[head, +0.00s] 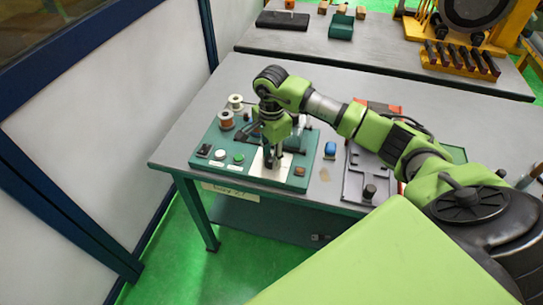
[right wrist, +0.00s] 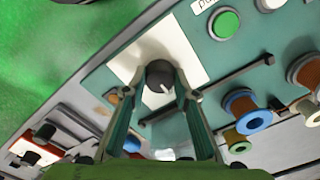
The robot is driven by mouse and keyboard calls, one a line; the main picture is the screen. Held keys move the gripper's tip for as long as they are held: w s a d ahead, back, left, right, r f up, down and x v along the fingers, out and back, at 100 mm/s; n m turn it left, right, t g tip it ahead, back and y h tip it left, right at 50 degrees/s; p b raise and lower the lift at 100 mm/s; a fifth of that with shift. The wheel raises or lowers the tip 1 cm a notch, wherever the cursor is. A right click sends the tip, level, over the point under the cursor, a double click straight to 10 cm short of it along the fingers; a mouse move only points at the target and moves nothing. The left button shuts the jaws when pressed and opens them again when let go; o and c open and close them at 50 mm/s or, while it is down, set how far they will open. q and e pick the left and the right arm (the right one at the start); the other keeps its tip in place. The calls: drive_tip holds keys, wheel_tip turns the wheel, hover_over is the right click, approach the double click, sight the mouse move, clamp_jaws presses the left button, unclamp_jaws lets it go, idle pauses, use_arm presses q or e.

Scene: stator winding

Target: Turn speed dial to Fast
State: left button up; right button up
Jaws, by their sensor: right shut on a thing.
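The speed dial (right wrist: 158,74) is a dark round knob on a white plate (right wrist: 184,43) in the right wrist view. A pale pointer mark on it points to the lower right of that picture. My right gripper (right wrist: 159,80) has one finger on each side of the knob and is shut on it. In the head view my right gripper (head: 272,163) reaches down onto the white plate of the teal panel (head: 250,176) and hides most of the dial. I cannot read any speed label. My left gripper is not in view.
A green button (head: 238,157) and wire spools (head: 226,119) are on the panel left of my gripper. In the right wrist view the green button (right wrist: 225,23) and a blue spool (right wrist: 245,110) are to the right. A grey tray (head: 357,183) lies right of the panel.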

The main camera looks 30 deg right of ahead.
drive_tip(key=m+b, duration=0.2)
drive_tip(key=m, duration=0.2)
drive_tip(key=shift+f+m+b, duration=0.1)
drive_tip(key=shift+m+b, duration=0.2)
drive_tip(key=shift+b, duration=0.05)
drive_tip(key=m+b, duration=0.2)
drive_tip(key=m, duration=0.3)
drive_tip(key=m+b, duration=0.1)
drive_tip(key=m, duration=0.3)
drive_tip(key=shift+m, duration=0.4)
drive_tip(key=shift+r+m+b, duration=0.2)
drive_tip(key=shift+m+b, duration=0.1)
drive_tip(key=shift+m, duration=1.3)
drive_tip(key=o, duration=1.1)
